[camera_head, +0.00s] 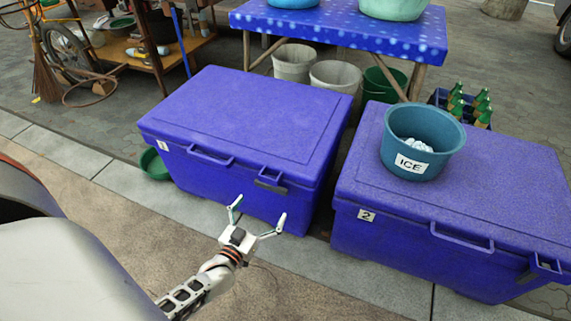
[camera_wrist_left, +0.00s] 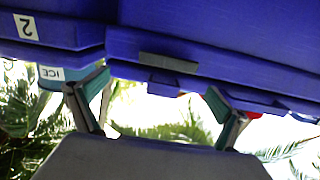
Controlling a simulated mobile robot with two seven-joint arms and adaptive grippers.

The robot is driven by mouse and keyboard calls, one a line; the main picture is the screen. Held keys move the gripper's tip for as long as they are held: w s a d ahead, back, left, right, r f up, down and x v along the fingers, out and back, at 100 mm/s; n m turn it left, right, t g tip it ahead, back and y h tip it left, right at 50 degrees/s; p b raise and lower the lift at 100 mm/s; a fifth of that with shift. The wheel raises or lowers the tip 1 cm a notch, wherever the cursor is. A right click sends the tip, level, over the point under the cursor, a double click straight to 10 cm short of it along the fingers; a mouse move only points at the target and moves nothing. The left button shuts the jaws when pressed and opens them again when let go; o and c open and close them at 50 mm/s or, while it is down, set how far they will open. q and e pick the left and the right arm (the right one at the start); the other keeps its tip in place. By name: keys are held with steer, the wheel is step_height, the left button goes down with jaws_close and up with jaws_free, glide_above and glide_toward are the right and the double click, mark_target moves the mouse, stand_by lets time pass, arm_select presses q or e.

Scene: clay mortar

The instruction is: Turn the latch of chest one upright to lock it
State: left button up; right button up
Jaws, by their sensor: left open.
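Chest one (camera_head: 245,115) is a closed blue chest with a label "1" at its front left. Its latch (camera_head: 268,186) is a dark grey bar lying roughly sideways on the front face, below the lid rim and right of the handle. In the left wrist view, which is turned over, the latch (camera_wrist_left: 168,62) is a grey strip across the blue front (camera_wrist_left: 225,25). My left gripper (camera_head: 260,209) is open and empty in front of the chest, below the latch in the head view. Its fingers (camera_wrist_left: 150,90) show apart in the wrist view, not touching the latch. My right gripper is not visible.
Chest two (camera_head: 440,215) stands to the right, with an ICE bucket (camera_head: 421,145) on its lid. A green bowl (camera_head: 154,165) is at chest one's left. A blue-topped table (camera_head: 340,27) stands behind, with buckets (camera_head: 335,77) under it. The pavement in front is clear.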

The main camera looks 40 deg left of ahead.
mark_target(270, 188)
arm_select(q)
steer(key=shift+n+y, duration=0.4)
steer(key=shift+y, duration=0.1)
steer(key=x, duration=0.2)
steer(key=b+x, duration=0.1)
steer(key=x, duration=0.2)
steer(key=a+f+x, duration=0.1)
steer(key=x, duration=0.2)
steer(key=shift+a+b, duration=0.1)
steer(key=shift+b, duration=0.3)
steer(key=shift+w+a+r, duration=0.1)
steer(key=shift+w+r, duration=0.1)
steer(key=shift+w, duration=0.25)
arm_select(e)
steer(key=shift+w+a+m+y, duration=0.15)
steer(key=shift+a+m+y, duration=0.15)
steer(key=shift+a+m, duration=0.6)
arm_select(q)
steer(key=shift+c, duration=0.4)
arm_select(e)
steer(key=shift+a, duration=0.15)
arm_select(q)
steer(key=c, duration=1)
